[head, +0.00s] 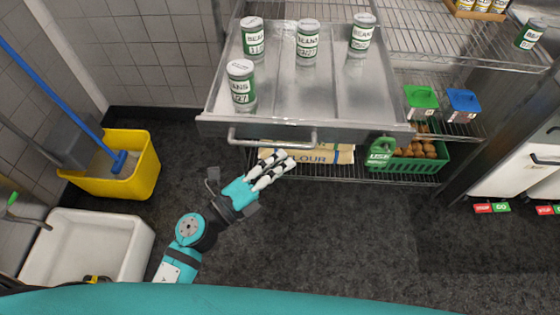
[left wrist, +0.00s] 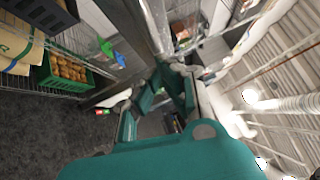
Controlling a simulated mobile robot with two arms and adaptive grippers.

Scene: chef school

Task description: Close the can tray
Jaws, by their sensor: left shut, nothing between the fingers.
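The metal can tray (head: 300,120) is pulled out from the wire shelving in the head view. Several green-and-white bean cans stand upright in it, one of them a front-left can (head: 240,82). A bar handle (head: 272,146) sits on the left part of its front edge. My left gripper (head: 276,172) is shut and empty, with its fingertips just below the handle in the picture. I cannot tell whether they touch it. The gripper's fingers also show in the left wrist view (left wrist: 172,85). My right gripper is out of view.
Flour sacks (head: 330,155) and a green crate (head: 408,160) of brown produce lie on the shelf below. A yellow mop bucket (head: 130,165) and a white basin (head: 85,245) are at left. Dark floor (head: 350,230) in front of the shelving is clear.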

